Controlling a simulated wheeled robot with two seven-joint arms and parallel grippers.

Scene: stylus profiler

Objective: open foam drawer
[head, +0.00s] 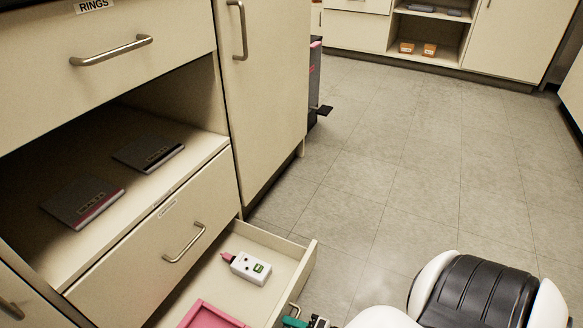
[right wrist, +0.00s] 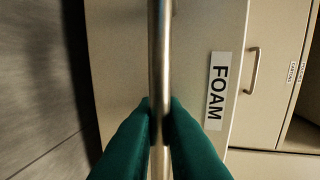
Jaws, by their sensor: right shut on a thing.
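The foam drawer (head: 297,262) is the lowest drawer at the left in the head view, and it stands pulled out from the cabinet. A white device with a pink tip (head: 250,267) and a pink tray (head: 212,316) lie inside it. The drawer's metal handle (right wrist: 160,50) runs upright through the right wrist view, beside the FOAM label (right wrist: 217,92). My right gripper (right wrist: 159,112) has its green fingers on both sides of the handle, shut on it. In the head view only a bit of the gripper (head: 298,321) shows at the bottom edge. My left gripper is out of view.
A closed drawer (head: 150,244) sits above the foam drawer, under an open shelf with two dark booklets (head: 148,154). A tall cabinet door (head: 262,85) stands beside them. The tiled floor (head: 400,170) to the right is clear.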

